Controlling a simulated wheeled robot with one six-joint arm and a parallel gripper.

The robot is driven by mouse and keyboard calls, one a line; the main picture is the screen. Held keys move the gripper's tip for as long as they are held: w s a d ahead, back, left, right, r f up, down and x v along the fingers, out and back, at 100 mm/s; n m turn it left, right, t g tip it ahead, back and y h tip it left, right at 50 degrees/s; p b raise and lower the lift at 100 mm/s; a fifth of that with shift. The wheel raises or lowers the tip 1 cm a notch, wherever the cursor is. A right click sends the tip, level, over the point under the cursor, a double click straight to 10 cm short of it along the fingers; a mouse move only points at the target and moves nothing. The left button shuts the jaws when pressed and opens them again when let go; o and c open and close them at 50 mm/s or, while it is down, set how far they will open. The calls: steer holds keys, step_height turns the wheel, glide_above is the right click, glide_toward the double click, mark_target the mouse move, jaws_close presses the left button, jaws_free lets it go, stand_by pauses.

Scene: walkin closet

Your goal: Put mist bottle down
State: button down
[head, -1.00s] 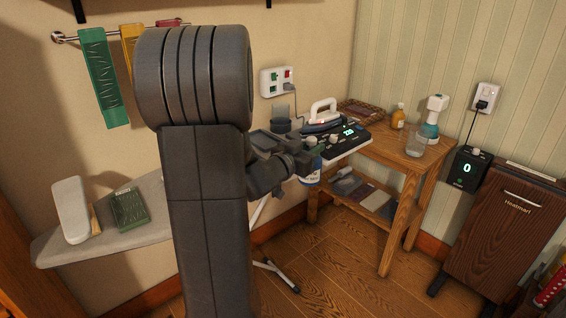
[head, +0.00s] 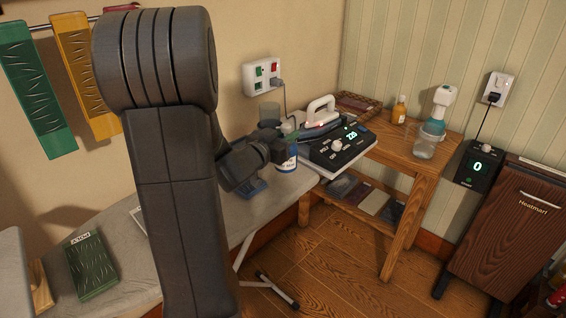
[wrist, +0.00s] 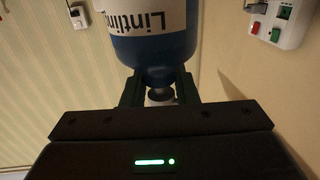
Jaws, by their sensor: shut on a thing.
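The mist bottle, a white and blue bottle with a printed label, shows in the head view (head: 287,160) at the end of my arm, at the right end of the ironing board (head: 262,207). My gripper (wrist: 160,92) is shut on the bottle's narrow neck. In the wrist view the bottle's body (wrist: 150,50) appears upside down, its lettering inverted. In the head view my arm hides part of the board, and whether the bottle's base touches the board cannot be told.
A control unit with a lit display (head: 340,147) and an iron (head: 318,122) stand just right of the bottle.

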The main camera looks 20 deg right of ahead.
steer(key=shift+f+b, duration=0.35)
steer(key=shift+f, duration=2.65)
steer(key=shift+f, duration=0.1)
steer(key=c, duration=1.1)
jaws_free()
steer(key=shift+c, duration=0.2)
steer(key=v, duration=1.2)
steer(key=shift+b, duration=0.35)
steer(key=shift+d, duration=0.1)
